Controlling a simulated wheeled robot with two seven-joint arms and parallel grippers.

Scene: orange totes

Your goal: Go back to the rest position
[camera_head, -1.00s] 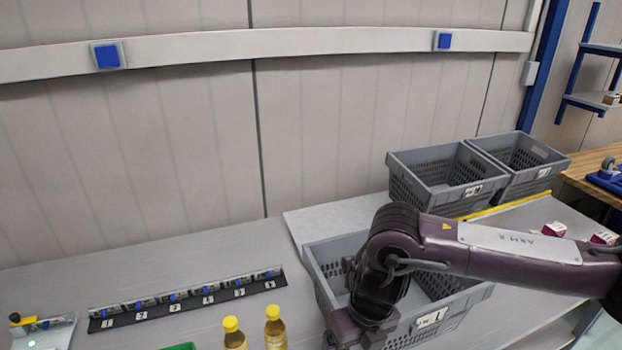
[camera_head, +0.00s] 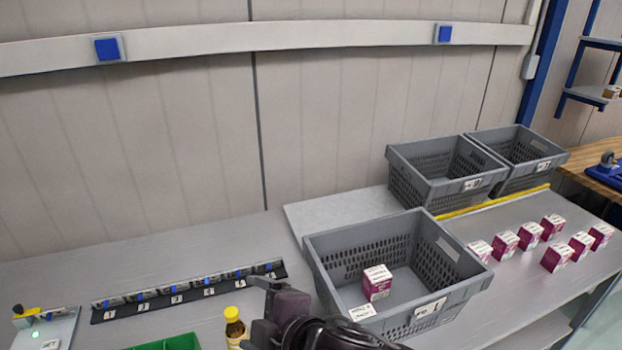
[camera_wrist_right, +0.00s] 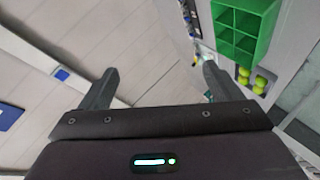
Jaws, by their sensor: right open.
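My right gripper (camera_head: 268,312) is at the bottom middle of the head view, left of the front grey tote (camera_head: 318,262). In the right wrist view its two fingers (camera_wrist_right: 158,86) stand apart with nothing between them. A white and magenta box (camera_head: 377,283) lies inside the front tote, apart from the gripper. A yellow-capped bottle (camera_head: 234,324) stands close to the gripper's left, partly covered by it. My left gripper is not in view.
Two grey totes (camera_head: 440,190) stand at the back right beside a yellow strip (camera_head: 495,202). Several magenta boxes (camera_head: 557,257) stand on the right table. A numbered rack (camera_head: 190,292) and a green divided bin (camera_head: 170,343) are at left; the bin also shows in the wrist view (camera_wrist_right: 243,22).

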